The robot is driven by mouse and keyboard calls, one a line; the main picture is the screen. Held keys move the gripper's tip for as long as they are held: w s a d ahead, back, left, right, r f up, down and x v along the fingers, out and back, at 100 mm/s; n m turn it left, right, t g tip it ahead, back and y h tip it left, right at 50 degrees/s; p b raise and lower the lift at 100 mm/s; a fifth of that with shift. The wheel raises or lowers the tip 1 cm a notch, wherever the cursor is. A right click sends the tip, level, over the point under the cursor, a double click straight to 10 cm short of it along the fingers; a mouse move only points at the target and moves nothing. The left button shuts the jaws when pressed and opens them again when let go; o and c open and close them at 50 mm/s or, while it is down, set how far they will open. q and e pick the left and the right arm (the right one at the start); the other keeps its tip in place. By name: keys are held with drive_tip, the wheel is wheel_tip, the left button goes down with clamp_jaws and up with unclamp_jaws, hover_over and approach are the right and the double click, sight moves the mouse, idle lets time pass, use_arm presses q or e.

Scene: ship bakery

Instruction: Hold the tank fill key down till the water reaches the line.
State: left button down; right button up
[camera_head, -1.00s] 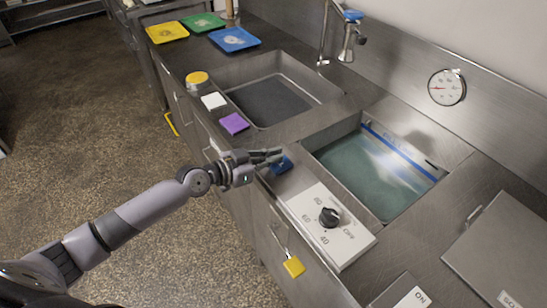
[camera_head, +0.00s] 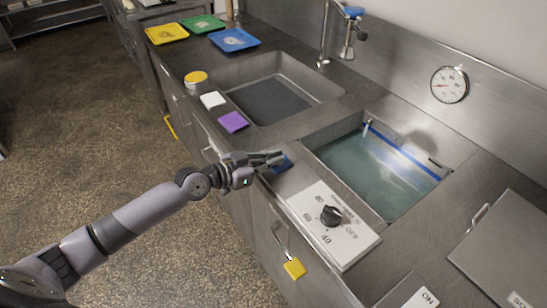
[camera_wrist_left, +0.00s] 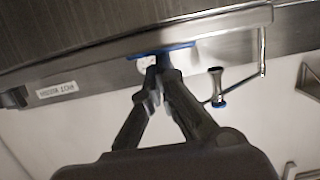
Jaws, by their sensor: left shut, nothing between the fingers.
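The blue fill key (camera_head: 284,165) sits on the counter edge beside the near left corner of the tank. My left gripper (camera_head: 281,157) is shut and empty, its fingertips over the key and hiding part of it. In the left wrist view the closed fingertips (camera_wrist_left: 162,74) meet the blue key (camera_wrist_left: 165,51); how far it is pressed I cannot tell. The tank holds teal water (camera_head: 365,165). A blue line (camera_head: 405,155) runs along its far inner wall, with the water surface close below it; the exact gap is unclear. My right gripper is not in view.
A white panel with a black dial (camera_head: 331,215) lies right of the key. Purple (camera_head: 233,122) and white (camera_head: 212,100) blocks lie by the empty sink (camera_head: 270,100). A yellow tag (camera_head: 294,268) hangs on the front. A gauge (camera_head: 449,85) is on the wall.

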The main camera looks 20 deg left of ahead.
use_arm(q)
drive_tip(key=shift+s+f, duration=0.25)
drive_tip(key=shift+f, duration=0.5)
idle(2.2)
drive_tip(key=r+p, duration=0.1)
drive_tip(key=r, duration=0.1)
drive_tip(key=r+p, duration=0.3)
drive_tip(key=r, duration=0.1)
drive_tip(key=shift+w, duration=0.3)
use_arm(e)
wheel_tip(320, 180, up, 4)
use_arm(q)
drive_tip(key=shift+s+a+f+b, duration=0.3)
drive_tip(key=shift+s+a+b, duration=0.05)
drive_tip(key=shift+s, duration=0.15)
drive_tip(key=shift+s+a+f+b, duration=0.25)
drive_tip(key=shift+s+a+b, duration=0.1)
drive_tip(key=shift+s, duration=0.15)
drive_tip(key=r+b+v, duration=0.1)
drive_tip(key=b+v, duration=0.1)
drive_tip(key=v, duration=0.5)
drive_tip(key=shift+s+a+r, duration=0.15)
drive_tip(key=shift+s, duration=0.05)
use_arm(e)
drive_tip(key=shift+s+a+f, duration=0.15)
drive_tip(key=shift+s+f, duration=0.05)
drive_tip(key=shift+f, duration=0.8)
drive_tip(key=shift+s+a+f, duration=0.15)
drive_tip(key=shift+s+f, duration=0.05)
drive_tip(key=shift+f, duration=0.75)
